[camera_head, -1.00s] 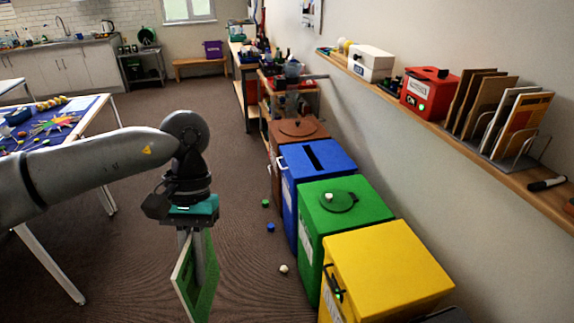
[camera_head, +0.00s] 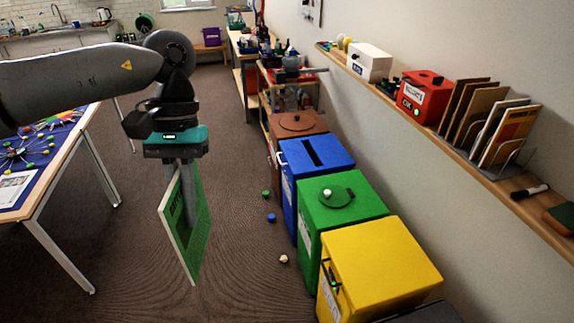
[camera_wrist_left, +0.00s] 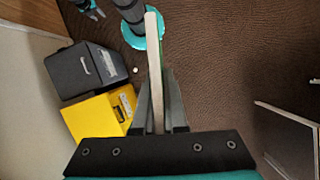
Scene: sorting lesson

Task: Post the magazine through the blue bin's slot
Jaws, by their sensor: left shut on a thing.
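The magazine (camera_head: 184,228) is a thin flat green sheet with a pale edge. My left gripper (camera_head: 185,190) is shut on it, and it hangs upright below the fingers. In the left wrist view the magazine (camera_wrist_left: 154,70) shows edge-on between the fingers (camera_wrist_left: 160,100). The blue bin (camera_head: 333,167) stands to the right of the gripper and apart from it, with a dark slot (camera_head: 313,151) in its lid. A dark and teal part at the wrist view's top left may be my right gripper (camera_wrist_left: 91,9); its jaw state is unclear.
A brown bin (camera_head: 300,122) stands behind the blue bin; green (camera_head: 365,207) and yellow (camera_head: 385,262) bins stand in front. Small balls lie on the floor beside the bins. A table (camera_head: 45,195) is at left, a wall shelf (camera_head: 450,143) at right. Open floor lies between.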

